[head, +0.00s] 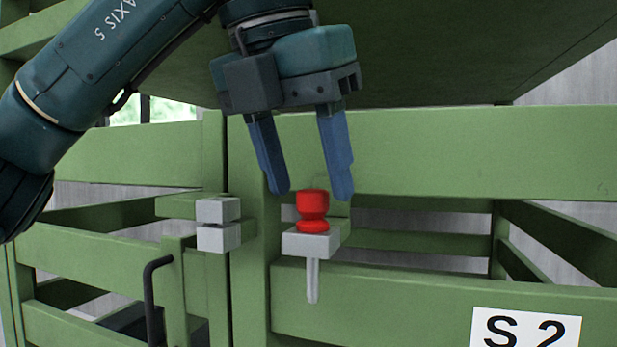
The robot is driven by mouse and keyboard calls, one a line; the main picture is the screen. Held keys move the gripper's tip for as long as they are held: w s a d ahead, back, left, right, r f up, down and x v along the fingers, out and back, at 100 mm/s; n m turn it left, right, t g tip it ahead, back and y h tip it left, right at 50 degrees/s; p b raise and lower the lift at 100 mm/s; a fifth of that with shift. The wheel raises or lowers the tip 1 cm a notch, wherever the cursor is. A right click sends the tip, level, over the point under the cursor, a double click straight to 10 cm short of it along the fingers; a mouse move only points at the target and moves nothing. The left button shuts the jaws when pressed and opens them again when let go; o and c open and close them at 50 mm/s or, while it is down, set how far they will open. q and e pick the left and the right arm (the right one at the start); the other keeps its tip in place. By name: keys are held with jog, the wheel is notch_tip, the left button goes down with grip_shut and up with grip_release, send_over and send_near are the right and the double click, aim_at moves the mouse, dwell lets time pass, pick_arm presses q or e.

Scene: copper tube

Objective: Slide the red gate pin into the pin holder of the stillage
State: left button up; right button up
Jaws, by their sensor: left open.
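The red gate pin (313,205) stands upright in a light grey block (297,242) on the green stillage (420,150). Its red knob sits on top of the block and its grey shank (313,281) sticks out below. Another pair of grey blocks (218,237), one above the other with a gap, is on the stillage to the left. I cannot tell which block is the pin holder. My left gripper (313,194) is open, its two blue fingers pointing down just above and around the red knob, with no visible contact. My right gripper is not in view.
A dark bent handle (152,290) stands at the lower left near the gate post. A green panel (400,60) of the stillage overhangs above. Green rails run across behind the pin. A white S2 label (525,328) is at the lower right.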

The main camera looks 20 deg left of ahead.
pick_arm(q)
jog(key=p+v, duration=0.4)
jog(key=v, duration=0.7)
jog(key=shift+r, duration=0.2)
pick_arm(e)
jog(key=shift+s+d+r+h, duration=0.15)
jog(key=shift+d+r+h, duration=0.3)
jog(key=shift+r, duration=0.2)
pick_arm(q)
jog(key=shift+s, duration=0.15)
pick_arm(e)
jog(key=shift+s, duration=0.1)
